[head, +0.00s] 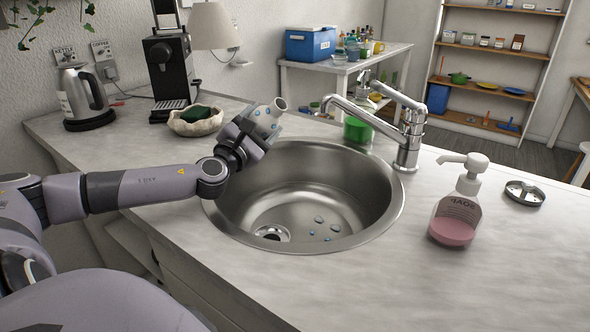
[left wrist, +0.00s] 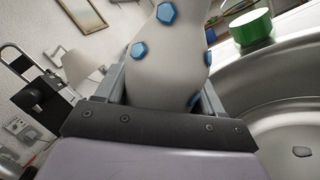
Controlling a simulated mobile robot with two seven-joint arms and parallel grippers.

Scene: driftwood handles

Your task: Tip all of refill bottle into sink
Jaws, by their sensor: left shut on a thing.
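My left gripper (head: 252,130) is shut on the refill bottle (head: 265,113), a pale grey-white bottle with blue hexagonal spots. It is above the back left rim of the sink (head: 285,192), tilted, with its narrow end up and to the right. In the left wrist view the bottle (left wrist: 168,65) stands between the fingers of the left gripper (left wrist: 165,95), its far end cut off by the frame. Several small blue and grey bits (head: 320,228) lie on the sink floor near the drain (head: 271,233). My right gripper is not in view.
A faucet (head: 408,140) reaches over the sink from the back right. A green container (head: 357,130) stands behind it. A soap dispenser (head: 456,212) and a round metal strainer (head: 524,193) are at right. A bowl with a dark sponge (head: 196,121) is at back left. The front right counter is clear.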

